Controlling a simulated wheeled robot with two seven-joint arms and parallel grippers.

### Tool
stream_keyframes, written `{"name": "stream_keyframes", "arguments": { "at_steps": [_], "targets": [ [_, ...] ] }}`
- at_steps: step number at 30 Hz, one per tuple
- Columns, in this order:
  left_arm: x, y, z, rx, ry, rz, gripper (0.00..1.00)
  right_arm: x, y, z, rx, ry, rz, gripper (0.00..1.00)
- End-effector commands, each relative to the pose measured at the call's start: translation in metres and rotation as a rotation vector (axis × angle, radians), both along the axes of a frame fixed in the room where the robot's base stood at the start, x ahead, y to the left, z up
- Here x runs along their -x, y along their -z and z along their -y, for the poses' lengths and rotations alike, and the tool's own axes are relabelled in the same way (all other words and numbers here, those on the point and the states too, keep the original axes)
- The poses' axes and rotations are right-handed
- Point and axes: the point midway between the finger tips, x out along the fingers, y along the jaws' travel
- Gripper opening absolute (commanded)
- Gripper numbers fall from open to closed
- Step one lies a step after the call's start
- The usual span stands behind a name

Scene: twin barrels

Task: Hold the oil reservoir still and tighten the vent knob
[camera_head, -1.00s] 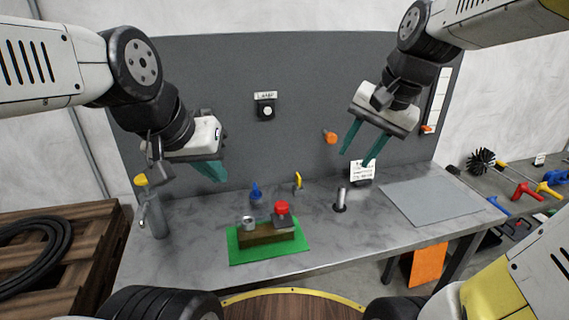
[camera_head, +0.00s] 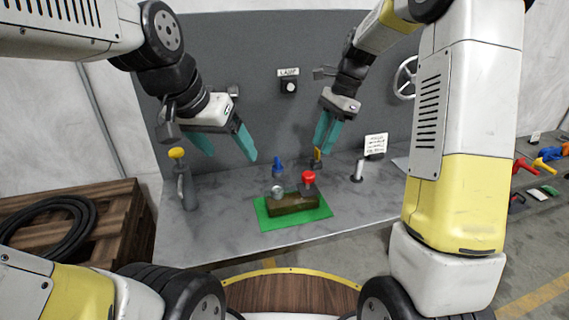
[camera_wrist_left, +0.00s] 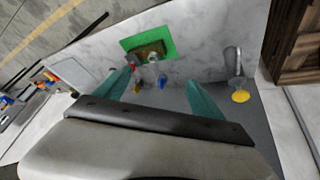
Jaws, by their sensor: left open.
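A brown block (camera_head: 292,204), likely the oil reservoir, sits on a green mat (camera_head: 269,222) on the grey bench. It carries a red knob (camera_head: 309,178), likely the vent knob, and a silver round cap (camera_head: 279,192). The block (camera_wrist_left: 152,49) and red knob (camera_wrist_left: 134,62) also show in the left wrist view. My left gripper (camera_head: 228,154) is open and empty, above and left of the block and apart from it. My right gripper (camera_head: 323,150) is above the bench behind the block. Its fingers overlap in this view, so their gap is unclear.
A grey panel (camera_head: 240,60) closes the back.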

Motion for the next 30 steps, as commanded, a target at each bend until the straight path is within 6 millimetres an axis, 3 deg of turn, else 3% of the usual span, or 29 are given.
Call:
{"name": "stream_keyframes", "arguments": {
  "at_steps": [8, 15, 24, 30],
  "targets": [
    [-0.059, 0.043, 0.028, -0.119, 0.309, -0.103, 0.80, 0.000, 0.000, 0.000, 0.000, -0.002, 0.001, 0.36],
    [-0.101, 0.097, 0.054, -0.239, 0.580, -0.178, 0.80, 0.000, 0.000, 0.000, 0.000, -0.002, 0.001, 0.36],
    [-0.134, 0.164, 0.080, -0.378, 0.870, -0.254, 0.80, 0.000, 0.000, 0.000, 0.000, -0.002, 0.001, 0.36],
    [-0.141, 0.184, 0.086, -0.419, 0.956, -0.274, 0.80, 0.000, 0.000, 0.000, 0.000, -0.002, 0.001, 0.36]
  ]
}}
